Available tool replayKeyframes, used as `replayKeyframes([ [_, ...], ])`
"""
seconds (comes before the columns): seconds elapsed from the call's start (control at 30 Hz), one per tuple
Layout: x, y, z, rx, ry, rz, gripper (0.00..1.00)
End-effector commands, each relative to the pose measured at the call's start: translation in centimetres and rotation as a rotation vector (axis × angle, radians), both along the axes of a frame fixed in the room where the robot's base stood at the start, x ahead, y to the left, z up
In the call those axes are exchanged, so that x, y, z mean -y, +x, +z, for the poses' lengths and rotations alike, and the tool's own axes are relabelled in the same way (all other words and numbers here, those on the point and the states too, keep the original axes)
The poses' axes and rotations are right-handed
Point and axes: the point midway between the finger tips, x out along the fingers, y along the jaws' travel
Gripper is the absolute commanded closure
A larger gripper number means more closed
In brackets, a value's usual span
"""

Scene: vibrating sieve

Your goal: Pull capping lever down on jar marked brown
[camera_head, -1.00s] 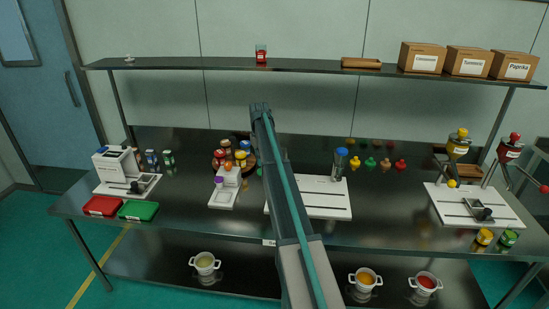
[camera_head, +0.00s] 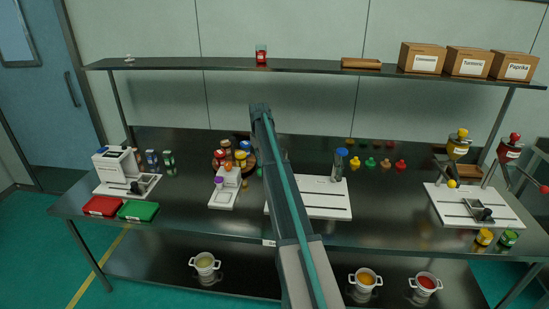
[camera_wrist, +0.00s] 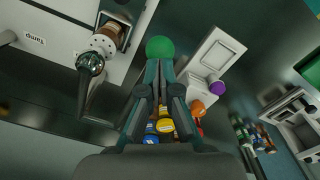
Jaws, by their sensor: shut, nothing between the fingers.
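My gripper (camera_wrist: 158,78) shows in the wrist view with its fingers together and nothing between them. A green ball-shaped knob (camera_wrist: 160,46) lies right at the fingertips; I cannot tell whether they touch it. The stem of this knob is hidden. No marking on the jar can be read. In the head view my arm covers part of the white middle station (camera_head: 325,197), and the gripper cannot be made out.
A white stand (camera_head: 224,195) with a purple-capped item is left of my arm. Several small jars (camera_head: 240,158) stand behind it. Another station (camera_head: 470,215) is at right. A shelf (camera_head: 300,66) spans above.

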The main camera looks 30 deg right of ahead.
Motion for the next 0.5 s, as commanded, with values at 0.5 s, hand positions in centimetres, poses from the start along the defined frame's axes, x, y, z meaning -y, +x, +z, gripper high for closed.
replayKeyframes([
  [0.5, 0.0, 0.0, -1.3, 0.0, 0.0, 0.0, 1.0],
])
